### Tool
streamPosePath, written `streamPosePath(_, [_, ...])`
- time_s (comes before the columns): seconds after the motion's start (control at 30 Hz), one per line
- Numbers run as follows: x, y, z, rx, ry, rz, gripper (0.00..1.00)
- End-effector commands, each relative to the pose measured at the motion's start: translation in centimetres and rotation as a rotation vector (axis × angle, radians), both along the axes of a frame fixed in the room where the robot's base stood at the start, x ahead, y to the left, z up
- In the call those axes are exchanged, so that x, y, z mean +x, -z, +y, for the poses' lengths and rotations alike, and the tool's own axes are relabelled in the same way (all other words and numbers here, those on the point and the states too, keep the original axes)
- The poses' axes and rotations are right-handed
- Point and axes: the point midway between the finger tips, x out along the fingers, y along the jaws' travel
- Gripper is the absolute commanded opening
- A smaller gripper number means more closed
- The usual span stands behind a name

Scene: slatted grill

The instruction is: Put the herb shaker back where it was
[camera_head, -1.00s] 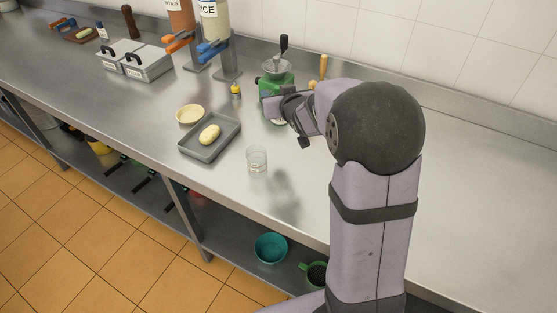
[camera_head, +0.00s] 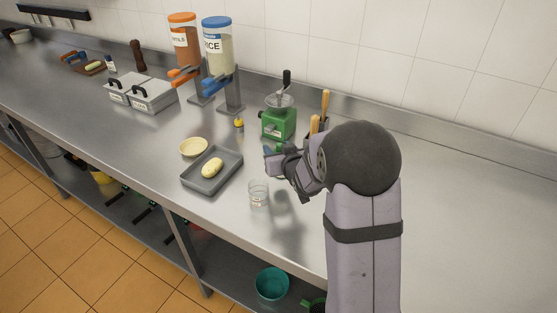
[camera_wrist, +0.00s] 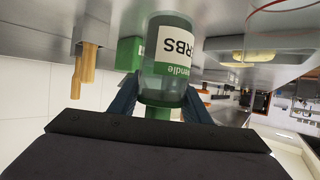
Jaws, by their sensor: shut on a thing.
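The herb shaker (camera_wrist: 168,65) is a clear container with a green end and a white label reading "RBS" in the wrist view, where it appears upside down. My gripper (camera_wrist: 160,98) is shut on it, one blue finger on each side. In the head view my gripper (camera_head: 272,158) is above the counter, in front of the green grinder and to the right of the grey tray. There my arm and gripper hide most of the shaker.
The green grinder (camera_head: 278,122) stands behind my gripper, with wooden-handled tools (camera_head: 324,105) to its right. The counter at far right is clear.

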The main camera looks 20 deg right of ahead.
Motion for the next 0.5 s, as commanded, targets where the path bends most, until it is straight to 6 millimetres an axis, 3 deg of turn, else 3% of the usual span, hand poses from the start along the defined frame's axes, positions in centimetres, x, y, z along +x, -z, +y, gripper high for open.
streamPosePath(0.13, [0.0,0.3,0.0,0.0,0.0,0.0,0.16])
streamPosePath(0.5, [0.0,3.9,0.0,0.0,0.0,0.0,0.16])
